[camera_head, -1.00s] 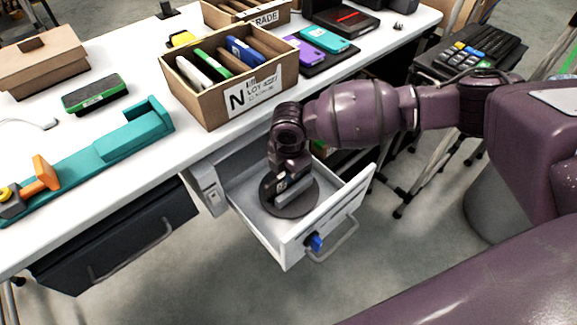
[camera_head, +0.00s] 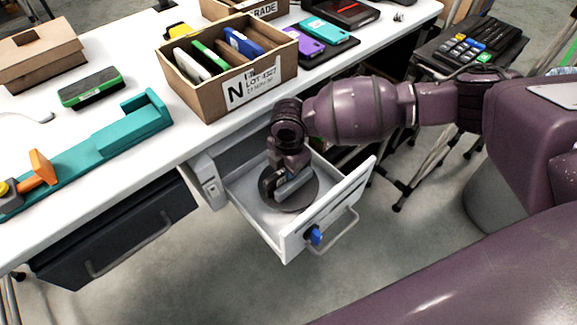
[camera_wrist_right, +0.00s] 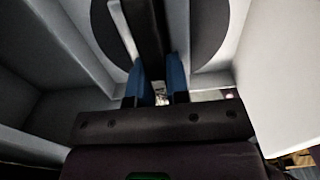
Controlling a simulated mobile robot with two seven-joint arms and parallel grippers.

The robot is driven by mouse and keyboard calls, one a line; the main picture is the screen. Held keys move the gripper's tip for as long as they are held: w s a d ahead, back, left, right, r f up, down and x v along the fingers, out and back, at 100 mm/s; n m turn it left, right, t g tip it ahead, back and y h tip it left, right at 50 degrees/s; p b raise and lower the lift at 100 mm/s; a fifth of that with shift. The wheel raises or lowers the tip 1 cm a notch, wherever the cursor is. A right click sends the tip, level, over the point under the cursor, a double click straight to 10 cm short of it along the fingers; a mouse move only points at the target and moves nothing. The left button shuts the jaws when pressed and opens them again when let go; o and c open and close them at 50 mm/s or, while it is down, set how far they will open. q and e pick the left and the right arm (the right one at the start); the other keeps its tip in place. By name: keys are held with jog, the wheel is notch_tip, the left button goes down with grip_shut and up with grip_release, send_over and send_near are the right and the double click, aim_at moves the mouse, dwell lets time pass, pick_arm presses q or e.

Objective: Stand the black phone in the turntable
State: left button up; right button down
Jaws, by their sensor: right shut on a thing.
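My right gripper (camera_head: 284,178) reaches down into the open drawer. It is shut on the black phone, a dark slab (camera_wrist_right: 146,28) between the blue fingertips (camera_wrist_right: 160,88) in the right wrist view. In the head view a dark upright shape, likely the phone (camera_head: 267,184), shows at the gripper's left. The turntable, a dark round disc (camera_head: 306,197), lies on the drawer floor under the gripper; it also shows in the wrist view (camera_wrist_right: 207,28). A light grey bar (camera_wrist_right: 123,25) stands beside the phone. I cannot tell whether the phone rests in the turntable. My left gripper is out of view.
The white drawer (camera_head: 262,219) is pulled out, its walls close around my gripper. A blue piece (camera_head: 315,236) sits at its front handle. Above, a carton (camera_head: 197,91) with upright phones stands near the table edge. A teal tray (camera_head: 100,148) lies at left.

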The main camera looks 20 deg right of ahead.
jog(key=shift+f, duration=0.25)
dwell(0.7)
jog(key=c, duration=1)
grip_release()
notch_tip(320, 180, up, 9)
jog(key=shift+r+p, duration=0.1)
jog(key=shift+p, duration=1.05)
jog(key=shift+r, duration=0.8)
